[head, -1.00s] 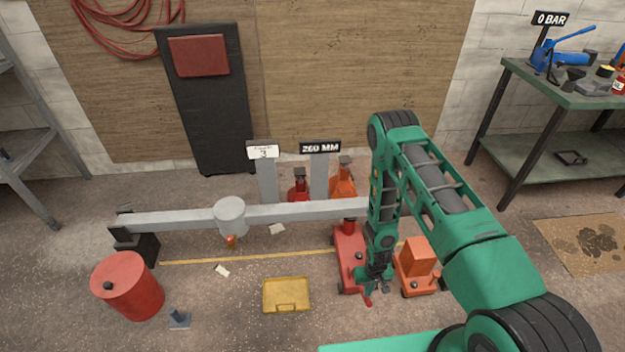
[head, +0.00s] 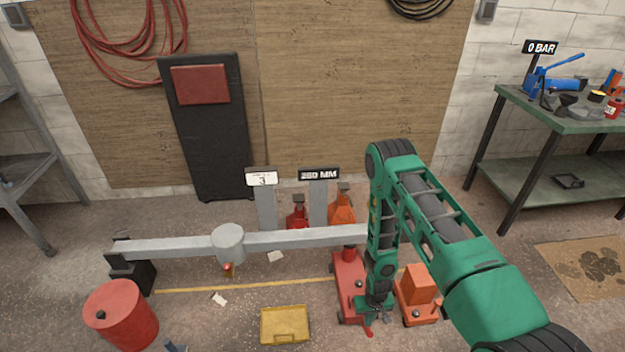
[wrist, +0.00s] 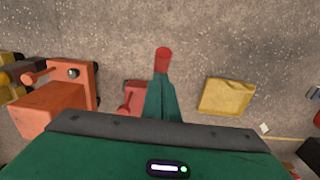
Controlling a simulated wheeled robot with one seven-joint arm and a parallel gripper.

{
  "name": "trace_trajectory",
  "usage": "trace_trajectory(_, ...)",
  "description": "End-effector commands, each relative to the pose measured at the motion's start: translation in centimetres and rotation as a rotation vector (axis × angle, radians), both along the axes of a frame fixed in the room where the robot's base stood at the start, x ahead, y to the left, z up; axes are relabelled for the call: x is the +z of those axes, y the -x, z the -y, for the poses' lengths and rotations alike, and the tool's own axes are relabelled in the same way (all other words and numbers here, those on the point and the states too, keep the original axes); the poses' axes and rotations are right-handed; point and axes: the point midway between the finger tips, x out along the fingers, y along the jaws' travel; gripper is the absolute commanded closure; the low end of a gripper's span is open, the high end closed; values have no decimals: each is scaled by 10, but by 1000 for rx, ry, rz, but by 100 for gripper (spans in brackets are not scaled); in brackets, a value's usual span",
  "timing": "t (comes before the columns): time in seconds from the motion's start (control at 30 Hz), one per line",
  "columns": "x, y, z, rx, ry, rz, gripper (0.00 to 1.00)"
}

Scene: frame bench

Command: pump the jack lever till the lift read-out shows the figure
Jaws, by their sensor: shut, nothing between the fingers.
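A red jack (head: 349,280) stands on the floor under the right part of a grey beam (head: 300,239). Its lever's red end (head: 369,333) shows just below my gripper (head: 376,315). In the wrist view my gripper (wrist: 163,95) is shut, its fingers together, and the red lever end (wrist: 163,58) shows just past the fingertips. I cannot tell whether they touch. The lift read-out (head: 319,174) on a grey post seems to show 260 or 280 MM; its middle digit is unclear. A white card (head: 262,178) beside it bears a 3.
An orange jack (head: 417,292) stands just right of the red one. A yellow tray (head: 285,325) lies to the left, and a red drum (head: 122,316) farther left. A green bench (head: 560,115) with a blue pump (head: 558,82) and a 0 BAR sign stands at right.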

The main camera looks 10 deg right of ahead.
Motion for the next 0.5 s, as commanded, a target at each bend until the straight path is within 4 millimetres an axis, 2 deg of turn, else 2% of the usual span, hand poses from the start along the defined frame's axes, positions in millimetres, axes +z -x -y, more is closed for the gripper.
trace_trajectory(0.5, -48, 0, 0, 0, 0, 0, 100)
